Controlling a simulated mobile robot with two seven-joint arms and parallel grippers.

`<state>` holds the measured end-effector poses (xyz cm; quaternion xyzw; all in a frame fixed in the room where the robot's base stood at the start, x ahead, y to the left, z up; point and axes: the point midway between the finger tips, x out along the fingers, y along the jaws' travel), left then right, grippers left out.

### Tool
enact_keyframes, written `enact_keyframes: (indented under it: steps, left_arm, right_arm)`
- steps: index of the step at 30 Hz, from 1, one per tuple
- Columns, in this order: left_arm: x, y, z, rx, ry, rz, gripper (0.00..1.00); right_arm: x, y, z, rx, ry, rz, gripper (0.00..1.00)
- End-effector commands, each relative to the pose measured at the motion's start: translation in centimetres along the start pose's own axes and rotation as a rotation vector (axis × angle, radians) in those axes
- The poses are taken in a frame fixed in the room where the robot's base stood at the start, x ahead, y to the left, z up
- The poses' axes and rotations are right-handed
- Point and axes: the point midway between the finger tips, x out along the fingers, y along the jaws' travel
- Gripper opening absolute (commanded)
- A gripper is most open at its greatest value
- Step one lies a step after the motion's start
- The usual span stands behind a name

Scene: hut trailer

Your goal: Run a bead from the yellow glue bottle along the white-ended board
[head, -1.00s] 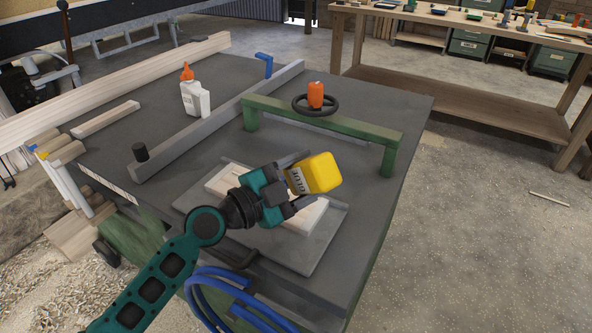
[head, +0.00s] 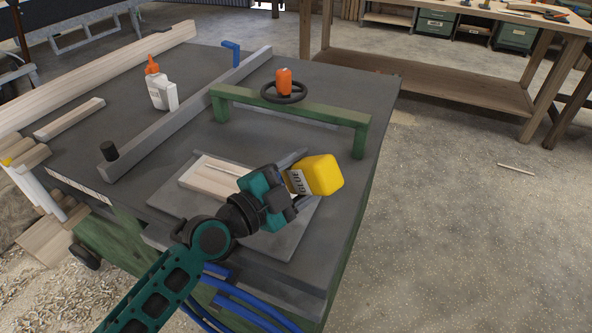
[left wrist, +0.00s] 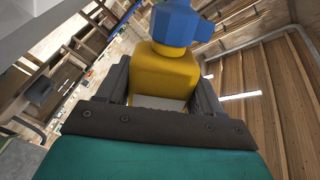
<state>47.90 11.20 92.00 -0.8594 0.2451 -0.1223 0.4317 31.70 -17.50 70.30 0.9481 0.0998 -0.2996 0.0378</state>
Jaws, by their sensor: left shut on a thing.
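My left gripper (head: 297,181) is shut on the yellow glue bottle (head: 324,174). I cannot make out a white end. My right gripper is not in view.
The board lies on a grey plate (head: 172,205) on the dark worktable. A green bridge bar (head: 320,115) with a black handwheel stands behind. A white bottle with an orange cap (head: 157,85) and a grey fence (head: 190,112) are at left.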

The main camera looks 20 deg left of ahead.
Motion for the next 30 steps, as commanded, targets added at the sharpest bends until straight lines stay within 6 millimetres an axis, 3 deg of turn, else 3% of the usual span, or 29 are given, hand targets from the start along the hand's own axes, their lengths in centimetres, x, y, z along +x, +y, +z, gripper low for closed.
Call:
enact_keyframes:
  steps: [9,19,25,30]
  left_arm:
    - [0.0,1.8,0.1,0.223,0.004,-0.003,0.15]
    - [0.0,3.5,0.2,0.451,0.003,-0.003,0.15]
    - [0.0,2.2,-0.8,0.57,0.004,-0.005,0.15]
    - [0.0,1.6,-1.3,0.663,0.003,-0.005,0.15]
  right_arm:
    - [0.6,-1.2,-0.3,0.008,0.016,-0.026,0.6]
    - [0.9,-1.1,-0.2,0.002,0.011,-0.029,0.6]
    - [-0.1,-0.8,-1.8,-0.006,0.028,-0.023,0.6]
    - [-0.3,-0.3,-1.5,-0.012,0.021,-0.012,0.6]
